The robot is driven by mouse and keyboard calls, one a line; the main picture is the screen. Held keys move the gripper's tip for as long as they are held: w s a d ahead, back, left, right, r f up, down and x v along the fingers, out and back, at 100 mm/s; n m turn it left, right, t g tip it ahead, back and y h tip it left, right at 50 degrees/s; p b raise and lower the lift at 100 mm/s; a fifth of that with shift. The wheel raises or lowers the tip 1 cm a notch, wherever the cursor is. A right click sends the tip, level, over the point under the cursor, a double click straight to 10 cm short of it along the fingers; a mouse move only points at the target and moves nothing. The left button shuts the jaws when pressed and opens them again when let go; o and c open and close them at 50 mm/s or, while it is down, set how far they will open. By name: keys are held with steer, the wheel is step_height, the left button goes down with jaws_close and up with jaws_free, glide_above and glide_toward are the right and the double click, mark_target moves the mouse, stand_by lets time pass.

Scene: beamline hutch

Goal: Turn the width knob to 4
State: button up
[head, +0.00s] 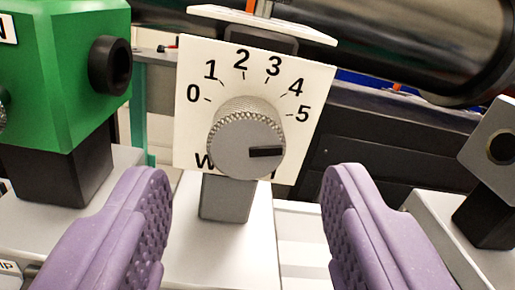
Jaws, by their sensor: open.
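The width knob (228,150) is a round grey knob with a ribbed rim on a white dial plate (193,140). The plate is marked 0 to 5 in an arc above the knob. A black pointer bar (266,152) on the knob's face points right, nearest the 5 (302,113) and clockwise of the 4 (296,87). The knob hides most of the word under it; a W shows. My gripper (247,215) is open and empty. Its purple padded fingers stand apart, left and right below the knob, touching nothing that I can see.
A green box (65,80) with a black round port stands at the left. A grey block with a dark round hole (495,145) stands at the right. A large dark cylinder (420,40) crosses the back. A grey post (228,198) carries the plate.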

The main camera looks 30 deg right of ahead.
mark_target(247, 133)
steer(key=shift+x, duration=1.4)
steer(key=shift+c, duration=0.4)
steer(key=c, duration=1)
steer(key=shift+o, duration=0.2)
steer(key=shift+r+n, duration=0.1)
steer(key=shift+n, duration=0.3)
steer(key=shift+n+p, duration=0.85)
steer(key=shift+n, duration=0.35)
steer(key=shift+s+n+p, duration=0.1)
steer(key=shift+n+p, duration=0.5)
steer(key=shift+n, duration=0.7)
